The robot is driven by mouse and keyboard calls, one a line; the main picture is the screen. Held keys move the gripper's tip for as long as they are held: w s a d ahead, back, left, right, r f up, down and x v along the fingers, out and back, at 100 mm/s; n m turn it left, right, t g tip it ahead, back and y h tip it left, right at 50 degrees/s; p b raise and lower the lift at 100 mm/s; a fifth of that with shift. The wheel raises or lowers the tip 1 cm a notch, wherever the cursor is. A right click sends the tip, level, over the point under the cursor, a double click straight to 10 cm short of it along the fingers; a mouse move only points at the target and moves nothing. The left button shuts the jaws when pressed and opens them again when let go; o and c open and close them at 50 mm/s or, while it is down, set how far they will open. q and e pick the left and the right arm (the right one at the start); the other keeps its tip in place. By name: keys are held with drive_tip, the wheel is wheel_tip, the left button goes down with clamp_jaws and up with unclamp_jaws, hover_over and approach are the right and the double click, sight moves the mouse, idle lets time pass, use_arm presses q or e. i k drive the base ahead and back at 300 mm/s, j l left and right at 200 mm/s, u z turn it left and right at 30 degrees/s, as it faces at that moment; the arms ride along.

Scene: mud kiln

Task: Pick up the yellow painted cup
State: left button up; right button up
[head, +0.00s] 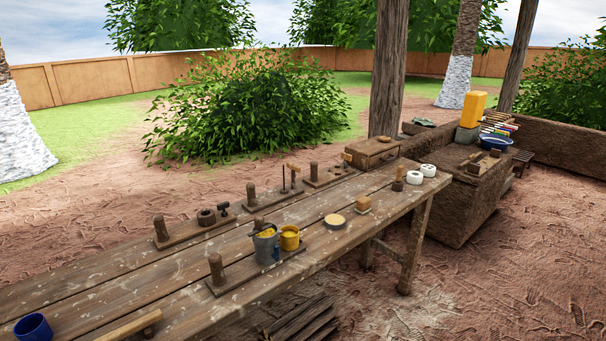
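A yellow painted cup (290,238) stands upright on the long wooden table (190,290), near its front edge. It is at the right part of a low wooden board with a peg (216,268). A grey metal bucket-like container (265,246) with something yellow in it stands just left of the cup, very close to it. Neither of my grippers is in view.
A blue cup (33,327) stands at the near left of the table. Other peg boards (185,232), a wooden box (372,152), white rolls (428,170) and a round yellowish disc (335,220) are also on it. A wooden post (388,70) rises behind. Bare tabletop lies left of the bucket.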

sight(289, 237)
drive_tip(key=i+l, duration=0.2)
drive_tip(key=l, duration=0.2)
drive_tip(key=i+l, duration=0.2)
drive_tip(key=l, duration=0.15)
drive_tip(key=i+l+u, duration=0.1)
drive_tip(key=l, duration=0.3)
drive_tip(key=i, duration=0.1)
